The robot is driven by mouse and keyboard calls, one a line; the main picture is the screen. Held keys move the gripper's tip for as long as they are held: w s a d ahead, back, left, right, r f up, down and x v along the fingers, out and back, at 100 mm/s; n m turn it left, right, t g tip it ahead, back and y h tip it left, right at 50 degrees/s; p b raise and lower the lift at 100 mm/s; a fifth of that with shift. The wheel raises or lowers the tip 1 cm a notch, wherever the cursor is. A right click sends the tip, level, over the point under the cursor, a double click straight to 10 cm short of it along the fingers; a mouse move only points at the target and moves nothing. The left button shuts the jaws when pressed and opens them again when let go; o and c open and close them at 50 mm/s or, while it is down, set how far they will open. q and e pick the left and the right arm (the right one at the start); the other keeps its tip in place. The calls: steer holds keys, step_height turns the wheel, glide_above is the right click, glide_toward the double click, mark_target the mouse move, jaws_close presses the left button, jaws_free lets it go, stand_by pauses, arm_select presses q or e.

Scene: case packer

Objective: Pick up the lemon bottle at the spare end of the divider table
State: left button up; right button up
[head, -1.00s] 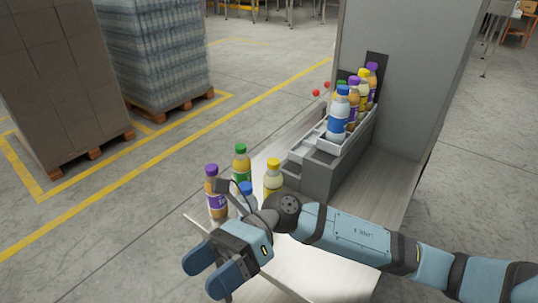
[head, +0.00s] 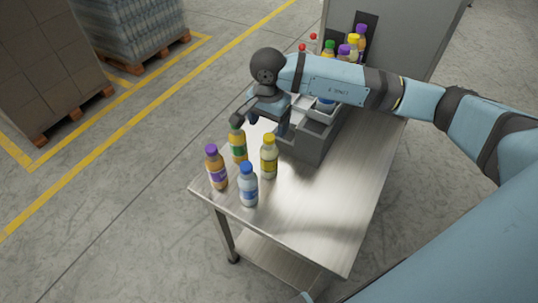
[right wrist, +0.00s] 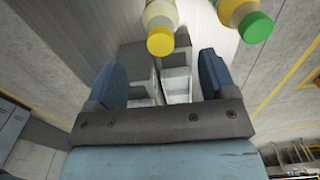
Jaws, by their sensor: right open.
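The lemon bottle (head: 269,157), with a yellow cap and yellow label, stands upright on the metal table (head: 310,215) near its front left end, in front of the grey divider. My right gripper (head: 268,122) is open and empty, above and just behind the lemon bottle, with its fingers pointing down. In the right wrist view the lemon bottle (right wrist: 160,28) shows at the top, beyond the open fingers of the right gripper (right wrist: 160,65), not between them. My left gripper is not in view.
A purple-capped bottle (head: 215,168), a green-capped bottle (head: 238,145) and a blue-capped bottle (head: 248,186) stand close around the lemon bottle. The grey divider (head: 305,145) holds more bottles behind my arm. The table's front right is clear.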

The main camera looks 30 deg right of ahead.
mark_target(269, 136)
steer(key=shift+d+f+p, duration=0.1)
steer(key=shift+f+p, duration=0.6)
steer(key=shift+f, duration=2.6)
steer(key=shift+w, duration=0.1)
steer(key=c, duration=1.4)
jaws_close()
steer(key=shift+r, duration=0.2)
